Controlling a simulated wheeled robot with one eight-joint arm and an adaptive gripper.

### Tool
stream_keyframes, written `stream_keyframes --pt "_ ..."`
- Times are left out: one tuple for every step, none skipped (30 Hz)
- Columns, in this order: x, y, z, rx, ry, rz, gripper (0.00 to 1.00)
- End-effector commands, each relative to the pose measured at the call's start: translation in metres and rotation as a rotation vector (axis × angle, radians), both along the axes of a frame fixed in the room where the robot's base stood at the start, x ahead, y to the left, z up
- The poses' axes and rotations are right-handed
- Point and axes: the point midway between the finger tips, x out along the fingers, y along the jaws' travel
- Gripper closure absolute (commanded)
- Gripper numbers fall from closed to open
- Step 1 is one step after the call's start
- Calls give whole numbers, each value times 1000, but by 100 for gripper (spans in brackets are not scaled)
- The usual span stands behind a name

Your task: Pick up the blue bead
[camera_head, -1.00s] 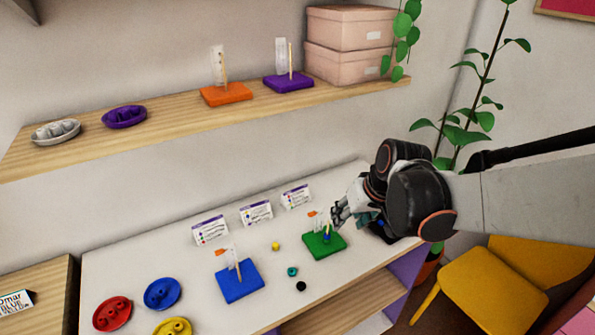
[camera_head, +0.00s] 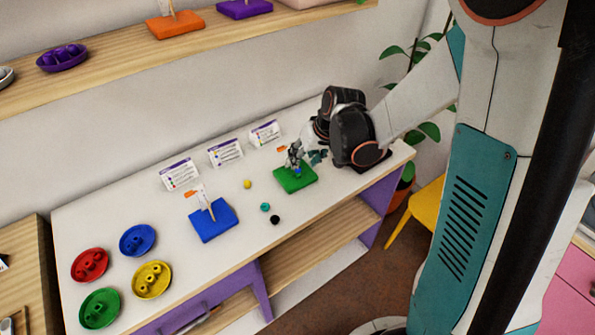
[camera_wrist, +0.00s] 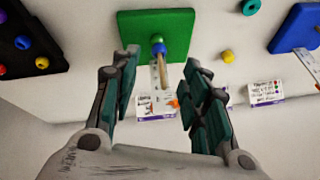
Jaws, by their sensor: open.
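A blue bead (camera_head: 297,171) sits on the peg of the green board (camera_head: 303,182); the wrist view shows this bead (camera_wrist: 158,48) around the tan peg, below the board's middle. A second blue bead (camera_wrist: 22,42) is on a black tray (camera_wrist: 30,50) at the left of the wrist view. My gripper (camera_wrist: 162,58) is open and empty, one finger on each side of the peg and its blue bead. In the head view my gripper (camera_head: 293,157) is at the green board and partly covers its peg.
A blue board (camera_head: 212,222) with a peg and flag stands left of the green one. Loose yellow (camera_head: 247,184), teal (camera_head: 265,207) and black (camera_head: 275,220) beads lie between and in front. Cards stand behind. Coloured dishes (camera_head: 137,241) fill the left end; a shelf (camera_head: 110,65) is above.

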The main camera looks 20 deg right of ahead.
Motion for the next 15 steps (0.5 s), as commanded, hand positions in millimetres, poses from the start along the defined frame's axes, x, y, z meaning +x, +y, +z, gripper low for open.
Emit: stream_keyframes --pt "1 0 -2 0 0 0 58" --pt "1 1 -3 0 0 0 58" --pt "1 1 -4 0 0 0 58" --pt "2 1 -6 0 0 0 58" --pt "2 1 -9 0 0 0 58" --pt "3 1 -13 0 0 1 58" --pt "4 2 -17 0 0 1 58" --pt "4 2 -21 0 0 1 58" --pt "6 3 -27 0 0 1 58" --pt "7 3 -32 0 0 1 58" --pt "7 3 -37 0 0 1 58" --pt "10 5 -42 -1 0 2 58" --pt "12 6 -45 -1 0 2 58" --pt "13 6 -48 -1 0 2 58" --pt "14 7 -51 -1 0 2 58"
